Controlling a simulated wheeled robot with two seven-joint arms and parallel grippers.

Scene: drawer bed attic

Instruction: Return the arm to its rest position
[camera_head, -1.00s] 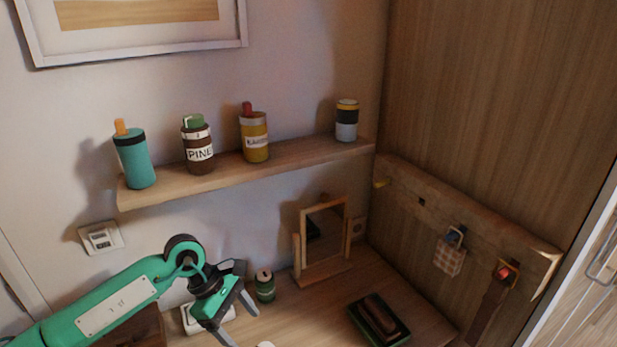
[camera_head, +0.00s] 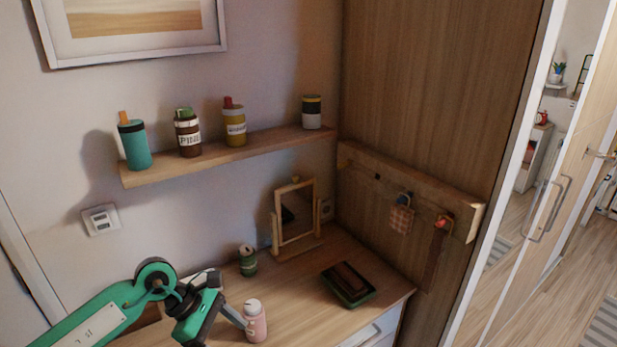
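My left arm, green with a white label plate, comes in from the lower left. Its gripper (camera_head: 232,318) is above the desk at the bottom, pointing down to the right. One grey finger shows clearly; the other is hard to make out, so its opening is unclear. The fingertip appears beside a pink bottle with a white cap (camera_head: 255,321); I cannot tell if they touch. Nothing is visibly held. My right gripper is not in view.
The desk (camera_head: 300,296) holds a green can (camera_head: 248,261), a small mirror (camera_head: 295,212) and a dark tray (camera_head: 348,284). Above is a wall shelf (camera_head: 230,157) with several bottles. A hook rail (camera_head: 410,190) is at right, with open floor (camera_head: 560,262) beyond.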

